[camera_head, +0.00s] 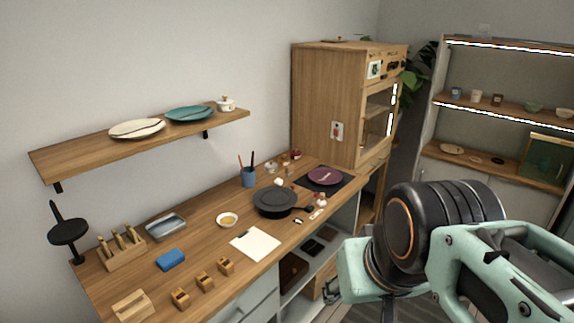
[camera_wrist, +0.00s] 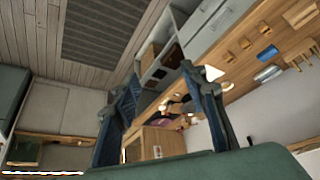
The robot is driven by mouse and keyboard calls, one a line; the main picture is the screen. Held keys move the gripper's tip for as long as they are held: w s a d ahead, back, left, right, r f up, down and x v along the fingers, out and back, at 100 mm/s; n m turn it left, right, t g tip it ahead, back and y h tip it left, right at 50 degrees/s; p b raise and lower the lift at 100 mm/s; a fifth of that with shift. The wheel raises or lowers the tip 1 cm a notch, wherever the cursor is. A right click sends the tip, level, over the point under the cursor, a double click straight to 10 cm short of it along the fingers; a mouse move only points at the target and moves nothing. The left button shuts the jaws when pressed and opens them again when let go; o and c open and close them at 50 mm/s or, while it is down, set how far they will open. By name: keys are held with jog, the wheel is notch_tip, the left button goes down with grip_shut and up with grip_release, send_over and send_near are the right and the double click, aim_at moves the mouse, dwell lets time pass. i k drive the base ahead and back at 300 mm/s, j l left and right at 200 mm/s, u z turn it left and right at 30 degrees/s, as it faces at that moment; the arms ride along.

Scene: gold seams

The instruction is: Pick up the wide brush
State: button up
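I cannot single out the wide brush with certainty. A blue cup (camera_head: 249,177) on the counter holds a red and a dark thin handle. A wooden rack (camera_head: 122,256) at the counter's left end holds several upright wooden-handled tools. Small items, one of them dark-headed (camera_head: 306,208), lie right of the black turntable (camera_head: 274,201), too small to identify. My gripper (camera_wrist: 160,76) is open in the wrist view, its two fingers wide apart with nothing held between them. It is away from the counter, which shows beyond the fingers.
The wooden counter (camera_head: 205,215) carries a white sheet (camera_head: 255,244), blue block (camera_head: 170,260), small bowl (camera_head: 227,220), wooden blocks and a purple plate (camera_head: 325,176). A wall shelf (camera_head: 80,150) hangs above. A tall wooden cabinet (camera_head: 325,105) stands at the far end. Floor is open before the counter.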

aim_at(289, 170)
jog(key=i+l+u, duration=0.2)
jog(key=i+l, duration=0.7)
jog(key=i+l+u, duration=0.25)
jog(key=i+l, duration=0.7)
jog(key=i+l+u, duration=0.1)
jog(key=l, duration=0.3)
jog(key=i+l+u, duration=0.15)
jog(key=i+l, duration=0.15)
jog(key=l+u, duration=0.3)
jog(key=i+l+z, duration=0.2)
jog(key=z, duration=0.15)
jog(key=i, duration=0.05)
